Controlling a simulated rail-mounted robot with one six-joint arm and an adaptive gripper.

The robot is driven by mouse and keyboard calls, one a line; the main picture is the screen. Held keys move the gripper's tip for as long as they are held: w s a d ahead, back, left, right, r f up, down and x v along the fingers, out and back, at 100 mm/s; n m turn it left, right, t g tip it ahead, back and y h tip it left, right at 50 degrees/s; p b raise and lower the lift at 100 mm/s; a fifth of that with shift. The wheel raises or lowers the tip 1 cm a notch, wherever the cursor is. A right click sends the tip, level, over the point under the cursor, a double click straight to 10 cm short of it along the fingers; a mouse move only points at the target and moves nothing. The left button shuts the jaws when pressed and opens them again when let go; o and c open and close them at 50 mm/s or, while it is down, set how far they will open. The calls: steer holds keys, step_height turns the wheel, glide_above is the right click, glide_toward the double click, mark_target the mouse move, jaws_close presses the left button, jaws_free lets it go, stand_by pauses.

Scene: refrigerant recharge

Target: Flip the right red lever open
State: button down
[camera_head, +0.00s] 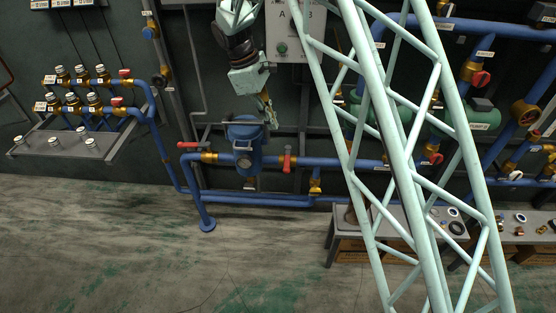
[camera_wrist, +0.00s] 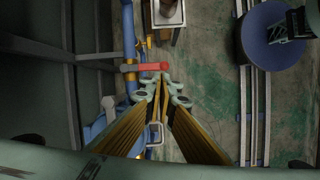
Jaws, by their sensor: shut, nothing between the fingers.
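The right red lever (camera_head: 287,160) sits on the horizontal blue pipe, right of the blue canister (camera_head: 246,158), and stands across the pipe. In the wrist view the red lever (camera_wrist: 145,67) also lies across the blue pipe, just beyond my fingertips. My gripper (camera_head: 270,123) is shut and empty, pointing down above and a little left of the lever, by the canister's right side. In the wrist view my gripper's tips (camera_wrist: 163,88) are close to the lever's right end; whether they touch it is unclear. A left red lever (camera_head: 190,148) lies roughly along the pipe.
My pale lattice column crosses the right of the head view. A panel (camera_head: 290,30) hangs behind my arm. A low bench (camera_head: 345,222) with small parts stands at lower right. A valve rack (camera_head: 60,145) is at left. The floor in front is clear.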

mark_target(287, 158)
steer(key=a+f, duration=0.1)
steer(key=f, duration=0.2)
steer(key=w+a+f+n, duration=0.1)
steer(key=a+f, duration=0.1)
steer(key=f, duration=0.2)
steer(key=w+a+f+n, duration=0.1)
steer(key=a+f, duration=0.1)
steer(key=f, duration=0.2)
steer(key=shift+a+f+h, duration=0.1)
steer(key=shift+a+h, duration=0.15)
steer(key=shift+h, duration=0.15)
steer(key=d+f+b, duration=0.2)
steer(key=d+f, duration=0.5)
steer(key=f, duration=0.2)
steer(key=shift+d+b, duration=0.35)
steer(key=shift+d, duration=0.05)
